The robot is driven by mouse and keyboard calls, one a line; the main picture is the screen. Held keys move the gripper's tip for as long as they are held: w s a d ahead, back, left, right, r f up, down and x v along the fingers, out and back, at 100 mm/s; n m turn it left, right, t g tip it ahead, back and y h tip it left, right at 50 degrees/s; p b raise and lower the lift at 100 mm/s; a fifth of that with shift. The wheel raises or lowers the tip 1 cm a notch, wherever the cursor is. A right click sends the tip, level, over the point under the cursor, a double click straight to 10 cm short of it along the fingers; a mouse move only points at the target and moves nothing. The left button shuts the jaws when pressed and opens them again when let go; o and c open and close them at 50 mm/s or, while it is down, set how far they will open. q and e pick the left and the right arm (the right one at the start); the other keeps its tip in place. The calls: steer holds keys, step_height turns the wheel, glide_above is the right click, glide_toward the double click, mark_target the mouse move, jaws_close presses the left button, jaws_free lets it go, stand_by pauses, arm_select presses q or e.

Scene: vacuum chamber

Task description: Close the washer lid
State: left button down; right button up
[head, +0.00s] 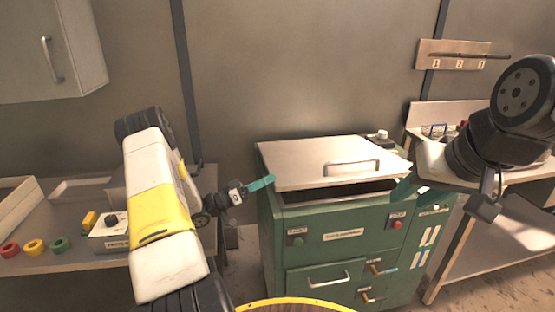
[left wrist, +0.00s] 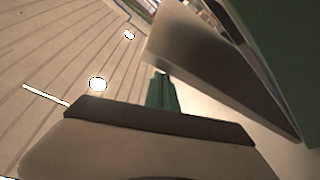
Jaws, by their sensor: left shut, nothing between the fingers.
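The washer (head: 340,222) is a green cabinet with buttons on its front. Its pale metal lid (head: 300,160) has a bar handle (head: 352,168) near the front edge. The lid is tilted slightly up, with a dark gap under its front edge. My left gripper (head: 262,184) is shut and empty, just left of the lid's front left corner; its teal fingers also show in the left wrist view (left wrist: 161,92).
A bench with coloured rings (head: 34,247) and a white control box (head: 110,230) stands at left. A side table (head: 480,230) stands at right, under a wall rack (head: 455,55). A wall cabinet (head: 50,50) hangs upper left. A round yellow-rimmed top (head: 290,303) is at the bottom.

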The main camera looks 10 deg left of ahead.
arm_select(q)
steer(key=shift+s+d+f, duration=0.1)
steer(key=shift+s+f, duration=0.1)
steer(key=shift+f, duration=1.35)
arm_select(e)
steer(key=shift+s+d, duration=0.15)
steer(key=shift+s, duration=0.2)
